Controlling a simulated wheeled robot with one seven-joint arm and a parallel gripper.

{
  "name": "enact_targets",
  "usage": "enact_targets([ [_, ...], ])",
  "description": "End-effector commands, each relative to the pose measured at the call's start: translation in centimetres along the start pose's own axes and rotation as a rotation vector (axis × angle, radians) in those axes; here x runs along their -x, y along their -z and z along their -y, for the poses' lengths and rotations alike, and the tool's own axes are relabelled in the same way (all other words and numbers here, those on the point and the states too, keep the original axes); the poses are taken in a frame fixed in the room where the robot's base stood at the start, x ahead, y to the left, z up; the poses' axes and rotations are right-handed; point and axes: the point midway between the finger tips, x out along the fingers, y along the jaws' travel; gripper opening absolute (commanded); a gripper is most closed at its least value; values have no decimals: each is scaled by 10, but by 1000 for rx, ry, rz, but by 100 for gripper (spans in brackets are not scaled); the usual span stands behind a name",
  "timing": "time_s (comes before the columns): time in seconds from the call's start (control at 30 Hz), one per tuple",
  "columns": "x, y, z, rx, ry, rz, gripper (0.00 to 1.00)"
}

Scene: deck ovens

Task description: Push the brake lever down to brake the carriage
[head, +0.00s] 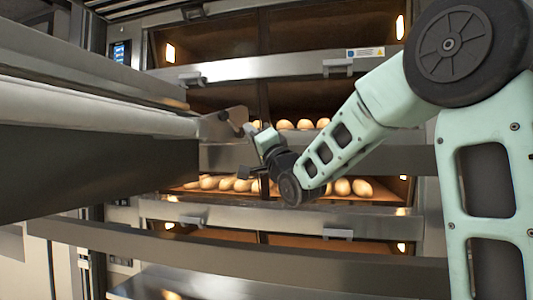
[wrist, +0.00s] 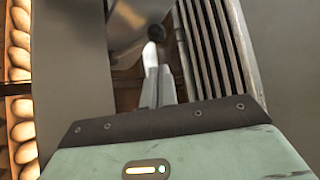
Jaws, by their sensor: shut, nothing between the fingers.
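A small dark round knob (wrist: 155,32), which looks like the end of the brake lever, shows in the wrist view just beyond my fingertips. In the head view a small dark knob (head: 223,116) sits by the metal end plate of the carriage (head: 90,108), a long loader with a pale roller-like edge at the left. My gripper (head: 254,130) is just right of that end plate. In the wrist view my gripper (wrist: 158,72) is shut and empty, its fingers close together and pointing at the knob. I cannot tell whether they touch it. The lever's shaft is mostly hidden.
Deck ovens (head: 280,65) stand behind, with rows of loaves (head: 230,184) on lit decks. Steel rails (head: 240,260) cross in front of them. A slatted grille-like part (wrist: 212,45) is right of my fingers in the wrist view, with plain grey space farther right.

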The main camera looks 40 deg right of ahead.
Motion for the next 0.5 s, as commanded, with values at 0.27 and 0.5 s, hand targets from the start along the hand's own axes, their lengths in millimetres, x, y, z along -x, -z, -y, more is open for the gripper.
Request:
enact_targets([
  [0.27, 57, 0, -1, 1, -1, -2, 0],
  [0.5, 75, 1, 0, 1, 0, -2, 0],
])
